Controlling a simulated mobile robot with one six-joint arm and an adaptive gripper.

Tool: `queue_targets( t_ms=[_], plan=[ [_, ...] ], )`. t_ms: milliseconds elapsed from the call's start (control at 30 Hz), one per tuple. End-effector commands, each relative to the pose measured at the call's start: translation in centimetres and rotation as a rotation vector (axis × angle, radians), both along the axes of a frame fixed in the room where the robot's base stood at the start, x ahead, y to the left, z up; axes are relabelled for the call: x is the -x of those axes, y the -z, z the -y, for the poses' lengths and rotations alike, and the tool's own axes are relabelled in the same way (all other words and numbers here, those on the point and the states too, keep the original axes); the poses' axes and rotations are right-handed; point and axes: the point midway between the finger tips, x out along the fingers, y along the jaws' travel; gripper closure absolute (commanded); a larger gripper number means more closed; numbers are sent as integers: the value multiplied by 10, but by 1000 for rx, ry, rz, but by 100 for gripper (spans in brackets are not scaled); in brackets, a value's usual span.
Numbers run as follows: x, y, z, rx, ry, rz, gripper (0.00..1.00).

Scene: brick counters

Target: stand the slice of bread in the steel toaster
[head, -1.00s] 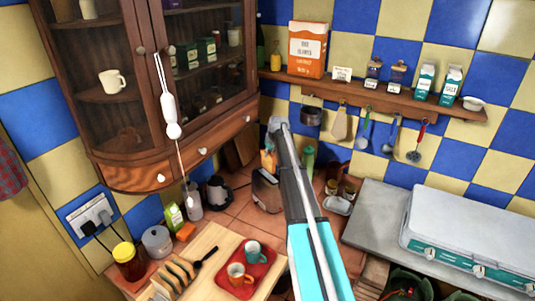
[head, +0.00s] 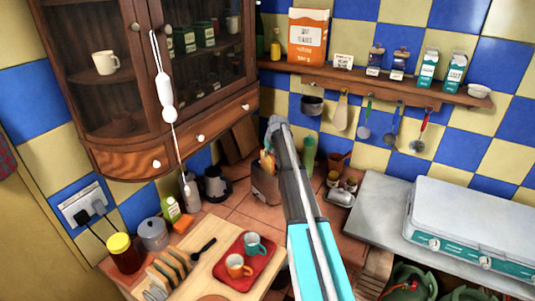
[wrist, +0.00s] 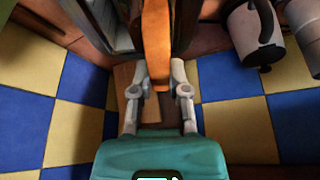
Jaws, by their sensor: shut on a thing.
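The slice of bread (head: 267,163) is edge-on and orange-brown, held upright between the fingers of my gripper (wrist: 157,80). In the wrist view the bread (wrist: 156,40) runs up from between the fingertips, which are closed on it. The steel toaster (head: 265,187) stands on the tiled counter at the back, just below the bread in the head view. In the wrist view the toaster (wrist: 103,22) shows at the upper left, beside the bread. I cannot tell whether the bread's lower edge is in a slot. My arm hides part of the area on the right.
A dark kettle (head: 216,186) stands left of the toaster, and a green bottle (head: 308,155) is to its right. A red tray (head: 247,256) with two cups and a rack of bread slices (head: 175,268) are in front. The wall cabinet (head: 180,90) overhangs the left side.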

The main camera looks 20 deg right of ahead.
Motion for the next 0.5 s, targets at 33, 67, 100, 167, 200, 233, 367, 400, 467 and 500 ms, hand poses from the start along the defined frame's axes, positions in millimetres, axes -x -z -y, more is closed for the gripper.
queue_targets(
  t_ms=[33, 67, 100, 167, 200, 233, 367, 400, 467, 500],
  plan=[
    [0, 6, 0, 0, 0, 0, 100],
    [0, 8, 0, 0, 0, 0, 100],
    [0, 10, 0, 0, 0, 0, 100],
    [0, 13, 0, 0, 0, 0, 100],
    [0, 15, 0, 0, 0, 0, 100],
    [0, 16, 0, 0, 0, 0, 100],
    [0, 20, -1, 0, -1, 0, 100],
    [0, 21, -1, 0, -1, 0, 100],
    [0, 22, -1, 0, -1, 0, 100],
    [0, 22, -1, 0, -1, 0, 100]
  ],
)
